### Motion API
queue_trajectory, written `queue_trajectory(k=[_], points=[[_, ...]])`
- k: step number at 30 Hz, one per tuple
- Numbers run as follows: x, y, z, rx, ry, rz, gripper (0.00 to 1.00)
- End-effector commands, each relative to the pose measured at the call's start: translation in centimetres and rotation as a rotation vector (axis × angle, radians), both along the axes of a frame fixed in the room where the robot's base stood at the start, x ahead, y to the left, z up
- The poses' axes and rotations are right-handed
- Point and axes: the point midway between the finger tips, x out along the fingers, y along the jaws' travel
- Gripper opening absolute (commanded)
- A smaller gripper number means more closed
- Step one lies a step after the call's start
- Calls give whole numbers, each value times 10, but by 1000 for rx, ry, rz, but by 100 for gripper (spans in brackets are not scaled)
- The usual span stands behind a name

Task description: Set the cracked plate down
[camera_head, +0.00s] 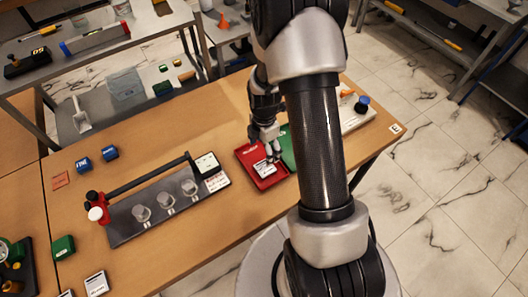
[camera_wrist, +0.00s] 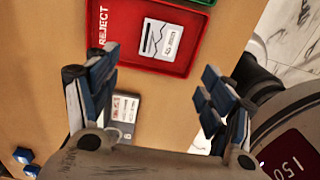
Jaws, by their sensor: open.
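The cracked plate (camera_head: 264,169) is a small white plate lying in the red tray (camera_head: 248,155). In the wrist view the plate (camera_wrist: 160,39) shows a dark jagged line and small print, and it lies flat on the floor of the red tray (camera_wrist: 112,35), marked REJECT. My gripper (camera_head: 273,155) is over the tray, close to the plate in the head view. In the wrist view my gripper (camera_wrist: 160,76) has its two fingers wide apart with nothing between them, and the plate lies beyond the fingertips.
A green tray (camera_head: 288,148) adjoins the red one, partly hidden by my arm. Left of the trays stands a dark rig (camera_head: 128,229) with several clear round parts and a long black bar. Blue blocks (camera_head: 110,153) sit farther left. Bare wooden table (camera_head: 215,118) lies behind the trays.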

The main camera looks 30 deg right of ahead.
Motion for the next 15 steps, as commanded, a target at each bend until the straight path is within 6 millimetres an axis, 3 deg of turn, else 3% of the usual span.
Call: queue_trajectory(k=[5,10,15], points=[[4,7,38,-7,-31,-88,75],[-3,31,121,-5,-106,-349,75],[-33,60,200,30,-184,-663,75]])
